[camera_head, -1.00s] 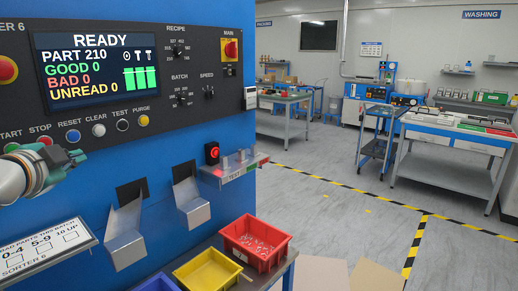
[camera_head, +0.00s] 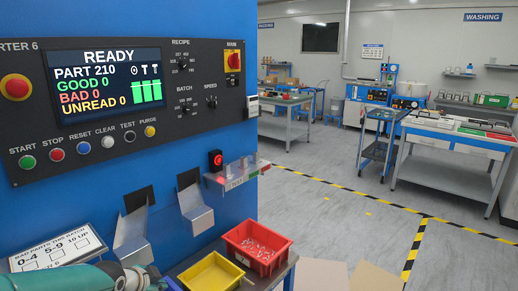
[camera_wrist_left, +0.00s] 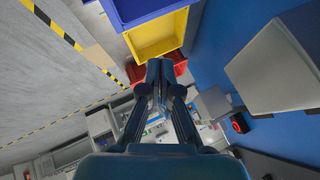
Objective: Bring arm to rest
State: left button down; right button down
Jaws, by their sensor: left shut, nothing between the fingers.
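My left arm shows at the bottom left of the head view, in front of the lower part of the blue machine and the white "bad parts" sign (camera_head: 45,250). In the left wrist view my left gripper (camera_wrist_left: 155,72) has its fingers together, with nothing seen between them. It points toward the yellow bin (camera_wrist_left: 155,38) and red bin (camera_wrist_left: 178,62), apparently apart from both. In the head view the fingertips cannot be made out clearly. My right gripper is in neither view.
The sorter panel with its READY screen (camera_head: 108,80) and button row is uncovered. A small shelf with a red light (camera_head: 216,159) juts out. Floor lies open on the right.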

pick_arm(q)
jog(key=s+d+f+n+g+h+p, duration=0.1)
jog(key=s+d+f+g, duration=0.15)
jog(key=s+f, duration=0.35)
jog(key=s+d+f+n+g, duration=0.1)
jog(key=s+d+f, duration=0.3)
jog(key=f, duration=0.3)
jog(key=s+d+f+n+g+h+p, duration=0.1)
jog(key=s+d+f+n+g, duration=0.15)
jog(key=s+f, duration=0.4)
jog(key=s+d+f+n, duration=0.2)
jog(key=s+n, duration=0.2)
jog(key=s, duration=0.3)
jog(key=s+d+f+n+g, duration=0.1)
jog(key=s+d+f+n, duration=0.1)
jog(key=s, duration=0.5)
jog(key=shift+d+f+n+h, duration=0.3)
jog(key=shift+f+n, duration=0.45)
jog(key=shift+n, duration=0.2)
